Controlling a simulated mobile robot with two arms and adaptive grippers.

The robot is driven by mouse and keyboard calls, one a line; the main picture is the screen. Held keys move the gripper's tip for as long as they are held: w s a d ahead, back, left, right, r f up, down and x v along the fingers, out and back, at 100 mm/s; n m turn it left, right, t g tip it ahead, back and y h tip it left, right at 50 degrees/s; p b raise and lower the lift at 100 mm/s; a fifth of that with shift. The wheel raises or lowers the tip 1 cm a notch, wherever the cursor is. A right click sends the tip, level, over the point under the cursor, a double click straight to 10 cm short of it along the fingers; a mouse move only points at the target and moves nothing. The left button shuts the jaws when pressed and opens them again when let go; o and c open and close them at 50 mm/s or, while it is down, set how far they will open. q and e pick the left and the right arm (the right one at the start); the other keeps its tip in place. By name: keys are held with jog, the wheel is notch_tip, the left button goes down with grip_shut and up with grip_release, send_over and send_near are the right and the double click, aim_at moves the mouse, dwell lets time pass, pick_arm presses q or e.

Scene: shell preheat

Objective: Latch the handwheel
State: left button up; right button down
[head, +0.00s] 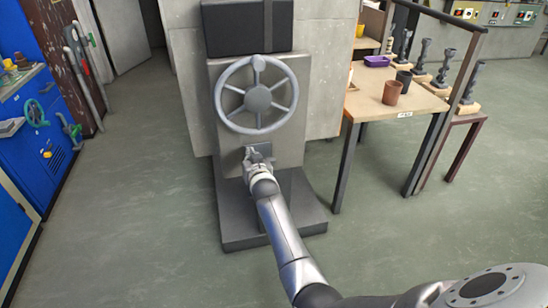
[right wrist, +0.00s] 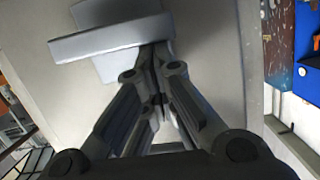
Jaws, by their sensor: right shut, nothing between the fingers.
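The handwheel (head: 258,98) is a grey spoked wheel with a knob at the top of its rim, on the front of a grey upright housing (head: 210,135). Below it, a small latch plate is mostly hidden behind my right gripper (head: 257,158) in the head view. In the right wrist view a pale grey latch bar (right wrist: 105,39) lies across a plate on the housing. The fingertips of my right gripper (right wrist: 155,52) are together, empty, at the bar's right end. I cannot tell whether they touch it. My left gripper is not in view.
A wooden table (head: 425,101) with a brown cup (head: 392,92), a dark cup and a purple bowl (head: 377,61) stands to the right. A blue cabinet (head: 40,130) stands at the left. The housing's dark base (head: 240,236) juts forward. The floor around is clear.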

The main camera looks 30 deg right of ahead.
jog(key=shift+f, duration=0.1)
dwell(0.3)
jog(key=v, duration=1.2)
dwell(0.6)
